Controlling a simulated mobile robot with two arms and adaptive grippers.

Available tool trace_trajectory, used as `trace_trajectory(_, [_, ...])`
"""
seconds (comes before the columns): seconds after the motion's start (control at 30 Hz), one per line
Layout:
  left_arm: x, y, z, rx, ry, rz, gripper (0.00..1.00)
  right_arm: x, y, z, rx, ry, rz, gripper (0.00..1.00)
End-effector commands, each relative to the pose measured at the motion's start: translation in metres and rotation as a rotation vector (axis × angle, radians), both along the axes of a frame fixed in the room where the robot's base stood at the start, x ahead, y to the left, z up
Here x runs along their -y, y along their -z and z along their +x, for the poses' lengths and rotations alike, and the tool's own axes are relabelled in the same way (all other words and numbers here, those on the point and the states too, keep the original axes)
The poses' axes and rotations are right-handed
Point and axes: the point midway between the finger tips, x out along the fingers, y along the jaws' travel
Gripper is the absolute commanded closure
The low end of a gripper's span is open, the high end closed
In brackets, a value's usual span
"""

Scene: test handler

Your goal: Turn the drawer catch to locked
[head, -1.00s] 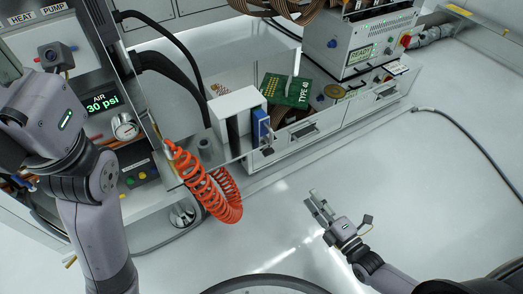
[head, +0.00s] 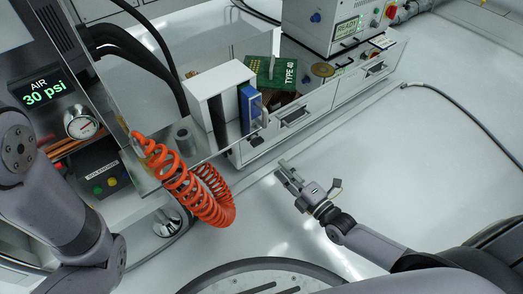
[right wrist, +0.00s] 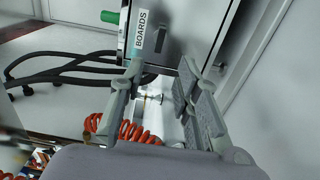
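The drawer unit's front (head: 270,140) has a pull handle (head: 294,116) and lies beyond my right gripper. In the right wrist view, a grey front (right wrist: 190,25) carries a label reading BOARDS (right wrist: 140,35), with a green cylindrical piece (right wrist: 110,16) left of it. I cannot tell which part is the catch or how it is turned. My right gripper (head: 283,170) is in front of the drawer unit, apart from it. Its fingers (right wrist: 160,75) are spread and empty in the right wrist view. My left arm shows at the left, but its gripper is out of view.
An orange coiled hose (head: 190,190) hangs left of my right gripper. A white box (head: 215,85) with a blue-framed part (head: 250,105) stands above the bench edge. A green TYPE 40 board (head: 270,74) lies on the unit. The floor (head: 400,160) to the right is mostly clear.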

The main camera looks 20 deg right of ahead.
Motion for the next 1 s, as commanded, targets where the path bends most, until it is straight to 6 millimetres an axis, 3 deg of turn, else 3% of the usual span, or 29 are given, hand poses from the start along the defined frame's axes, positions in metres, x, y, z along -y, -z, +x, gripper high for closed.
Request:
trace_trajectory(0.03, [0.0, 0.013, 0.0, 0.0, 0.0, 0.0, 0.71, -0.004, 0.005, 0.013, 0.006, 0.0, 0.001, 0.7])
trace_trajectory(0.2, [0.0, 0.034, 0.0, 0.0, 0.0, 0.0, 0.71, -0.017, 0.005, 0.048, 0.006, 0.0, 0.002, 0.7])
trace_trajectory(0.5, [0.0, 0.061, 0.0, 0.0, 0.0, 0.001, 0.71, -0.034, 0.003, 0.096, 0.002, 0.002, 0.002, 0.7])
trace_trajectory(0.7, [0.0, 0.066, 0.0, 0.0, 0.0, 0.001, 0.71, -0.039, 0.001, 0.107, 0.0, 0.001, 0.0, 0.7])
trace_trajectory(1.0, [0.0, 0.065, 0.0, 0.0, 0.0, 0.001, 0.71, -0.039, 0.0, 0.108, 0.0, 0.001, -0.001, 0.72])
